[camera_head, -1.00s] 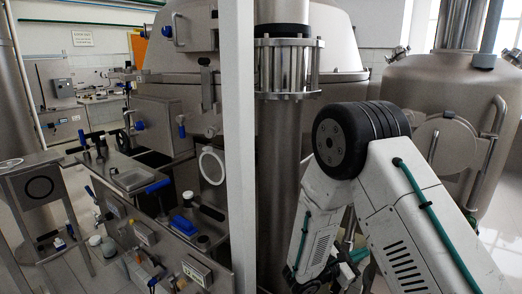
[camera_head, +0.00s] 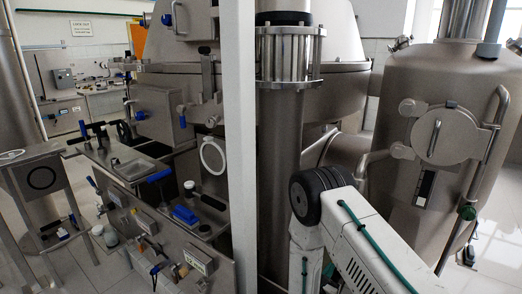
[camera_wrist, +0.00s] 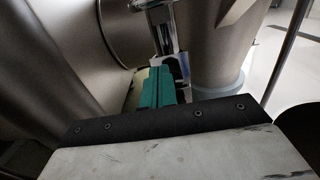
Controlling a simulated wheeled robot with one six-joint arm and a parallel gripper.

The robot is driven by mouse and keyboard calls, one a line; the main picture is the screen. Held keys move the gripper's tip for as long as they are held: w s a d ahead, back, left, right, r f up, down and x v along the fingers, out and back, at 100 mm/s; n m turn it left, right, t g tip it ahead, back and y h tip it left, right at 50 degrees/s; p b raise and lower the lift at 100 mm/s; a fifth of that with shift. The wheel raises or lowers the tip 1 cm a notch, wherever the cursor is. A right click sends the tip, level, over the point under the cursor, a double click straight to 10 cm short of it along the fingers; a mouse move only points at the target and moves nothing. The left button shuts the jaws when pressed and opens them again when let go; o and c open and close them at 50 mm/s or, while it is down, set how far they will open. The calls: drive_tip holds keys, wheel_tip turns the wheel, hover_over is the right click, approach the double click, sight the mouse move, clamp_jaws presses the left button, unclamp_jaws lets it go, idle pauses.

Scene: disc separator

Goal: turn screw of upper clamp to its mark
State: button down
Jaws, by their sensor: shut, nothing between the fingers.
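My gripper (camera_wrist: 156,88) shows in the wrist view as two teal fingers pressed together, with nothing between them. Just beyond the fingertips is a shiny metal bracket (camera_wrist: 163,35); I cannot tell whether it is part of a clamp. In the head view my gripper is out of sight, below the picture or behind my arm. A dark metal clamp-like bracket (camera_head: 207,72) stands on the separator housing, left of the white post. A blue knob (camera_head: 166,19) is higher on the left. I cannot tell which part is the upper clamp, and no mark is legible.
A white post (camera_head: 240,150) and a thick steel column (camera_head: 279,190) stand mid-view, close to my arm. A steel tank (camera_head: 445,120) with a round hatch is at right. A bench with blue-handled tools (camera_head: 185,214) is at left. In the wrist view, large pipes (camera_wrist: 220,50) crowd the gripper.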

sight(338, 270)
drive_tip(key=shift+x, duration=1.05)
drive_tip(key=shift+s+f, duration=0.1)
drive_tip(key=shift+f, duration=0.05)
drive_tip(key=shift+s+d, duration=0.25)
drive_tip(key=shift+d, duration=0.2)
drive_tip(key=shift+s+d, duration=0.35)
drive_tip(key=shift+d, duration=0.15)
idle(0.4)
drive_tip(key=v, duration=0.6)
drive_tip(key=shift+s+r, duration=0.15)
drive_tip(key=shift+r, duration=0.2)
